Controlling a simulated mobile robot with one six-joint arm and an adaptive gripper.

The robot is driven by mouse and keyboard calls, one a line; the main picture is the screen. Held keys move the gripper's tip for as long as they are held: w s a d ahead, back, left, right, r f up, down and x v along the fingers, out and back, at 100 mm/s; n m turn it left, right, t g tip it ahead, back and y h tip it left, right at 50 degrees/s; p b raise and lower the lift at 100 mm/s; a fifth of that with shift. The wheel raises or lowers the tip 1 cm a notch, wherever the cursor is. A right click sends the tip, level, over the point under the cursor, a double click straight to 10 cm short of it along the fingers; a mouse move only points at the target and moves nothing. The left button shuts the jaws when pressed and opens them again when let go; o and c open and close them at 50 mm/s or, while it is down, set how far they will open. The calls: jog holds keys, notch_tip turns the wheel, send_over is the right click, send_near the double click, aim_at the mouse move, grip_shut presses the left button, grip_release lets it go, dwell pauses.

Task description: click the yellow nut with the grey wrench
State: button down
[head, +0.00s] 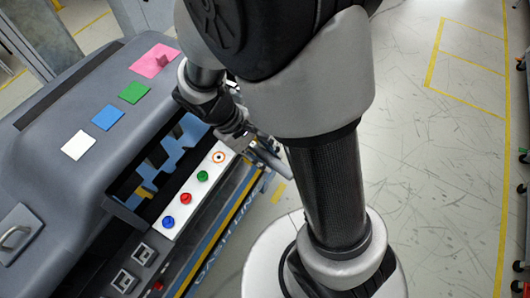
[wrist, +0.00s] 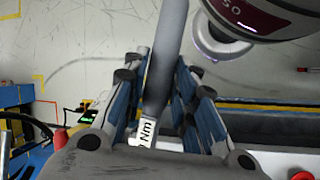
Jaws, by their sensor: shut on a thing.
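The grey wrench (wrist: 168,50) runs between my gripper's fingers in the wrist view, with a white "Nm" label near the palm. My gripper (wrist: 165,84) is shut on it. In the head view, my gripper (head: 242,135) is at the right edge of the dashboard module, and the wrench (head: 270,160) slants down to the right from it. A white panel (head: 188,212) carries a blue, a red and a green nut in a row. An orange-ringed round fitting (head: 219,157) is at its far end, close to my gripper. I see no clearly yellow nut.
White (head: 79,145), blue (head: 108,117), green (head: 134,92) and pink (head: 150,65) pads lie on the module's top. An open recess with blue parts (head: 172,147) lies beside the panel. Scratched floor to the right is largely clear.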

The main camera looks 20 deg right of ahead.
jog(key=shift+f, duration=0.15)
jog(key=shift+s+a+f+m+g, duration=0.1)
jog(key=shift+s+a+m+g, duration=0.2)
jog(key=shift+a+m, duration=0.3)
dwell(1.6)
jog(key=shift+s+a+m+y+p, duration=0.1)
jog(key=shift+a+m+y+p, duration=0.4)
jog(key=shift+a+m, duration=0.35)
dwell(1.7)
jog(key=shift+d+n, duration=0.4)
jog(key=shift+n, duration=0.05)
dwell(0.3)
notch_tip(320, 180, up, 6)
jog(key=p, duration=0.5)
dwell(0.4)
jog(key=shift+h, duration=0.3)
